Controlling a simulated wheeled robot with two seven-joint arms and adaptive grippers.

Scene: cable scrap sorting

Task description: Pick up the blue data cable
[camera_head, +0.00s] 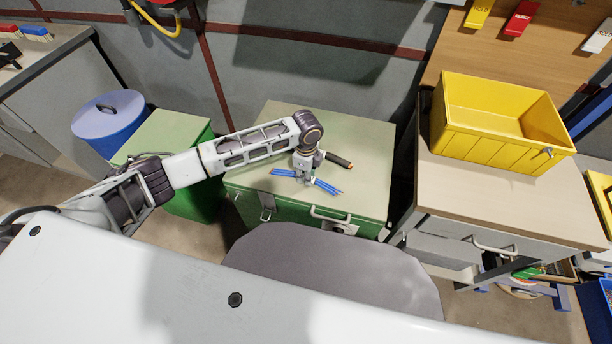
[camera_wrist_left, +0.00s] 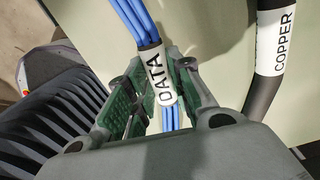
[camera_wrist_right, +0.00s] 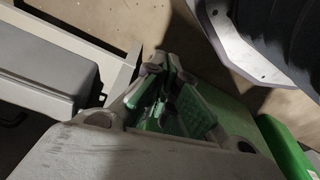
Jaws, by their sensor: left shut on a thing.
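The blue data cable (camera_head: 327,187) is a bundle of blue strands with a white DATA label. It lies at or just above the pale top of the green cabinet (camera_head: 270,125); I cannot tell if it touches. My left gripper (camera_head: 304,177) points down on it. In the left wrist view, the fingers are shut on the labelled middle of the data cable (camera_wrist_left: 158,75), and strands stick out on both sides. My right gripper (camera_wrist_right: 166,72) is out of the head view; in the right wrist view its fingertips are close together, with nothing seen between them.
A black cable with orange end (camera_head: 338,160), labelled COPPER in the left wrist view (camera_wrist_left: 266,85), lies close beside the data cable. A yellow bin (camera_head: 490,145) stands on the right-hand cabinet. A blue lidded bin (camera_head: 108,115) and a green bin (camera_head: 185,200) stand left.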

